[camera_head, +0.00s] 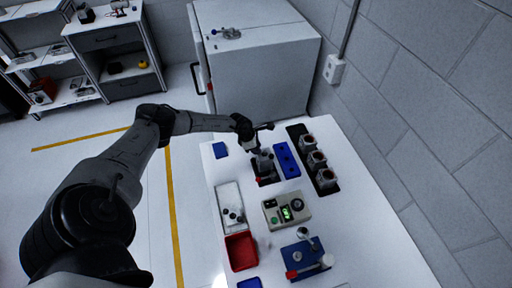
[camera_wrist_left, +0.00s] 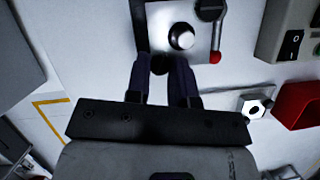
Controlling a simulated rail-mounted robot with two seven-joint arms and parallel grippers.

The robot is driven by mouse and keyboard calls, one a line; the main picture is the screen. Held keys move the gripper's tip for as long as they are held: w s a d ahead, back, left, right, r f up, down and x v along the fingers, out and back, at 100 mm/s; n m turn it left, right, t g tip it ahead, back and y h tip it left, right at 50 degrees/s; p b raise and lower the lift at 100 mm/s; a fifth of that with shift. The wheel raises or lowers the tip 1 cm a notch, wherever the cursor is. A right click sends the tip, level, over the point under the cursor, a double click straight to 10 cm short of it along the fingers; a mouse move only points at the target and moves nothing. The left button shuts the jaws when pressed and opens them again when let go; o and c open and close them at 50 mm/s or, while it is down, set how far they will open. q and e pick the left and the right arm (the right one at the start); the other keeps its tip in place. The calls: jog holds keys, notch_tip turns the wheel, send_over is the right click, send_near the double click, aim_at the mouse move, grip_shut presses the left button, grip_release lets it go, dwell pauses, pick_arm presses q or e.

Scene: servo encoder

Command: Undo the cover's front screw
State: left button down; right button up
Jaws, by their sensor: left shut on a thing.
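My left gripper (camera_head: 254,147) reaches in from the left over a grey servo unit (camera_head: 266,161) seated in a dark fixture (camera_head: 268,181) with a red-tipped lever. In the left wrist view, the fingers of my left gripper (camera_wrist_left: 167,72) point at the near edge of a light metal plate (camera_wrist_left: 156,28). They are closed on a small dark round piece (camera_wrist_left: 160,64); I cannot tell whether it is the cover's front screw. The cover itself is hard to make out. My right gripper is not in view.
A blue tray (camera_head: 286,160) and a black rack (camera_head: 296,131) with three motors stand to the right.

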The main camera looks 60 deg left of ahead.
pick_arm(q)
jog(key=c, duration=1)
grip_release()
jog(key=shift+o, duration=0.2)
jog(key=b+v, duration=0.1)
jog(key=v, duration=1.2)
jog(key=shift+s+r, duration=0.2)
jog(key=shift+r, duration=0.1)
jog(key=shift+a, duration=0.15)
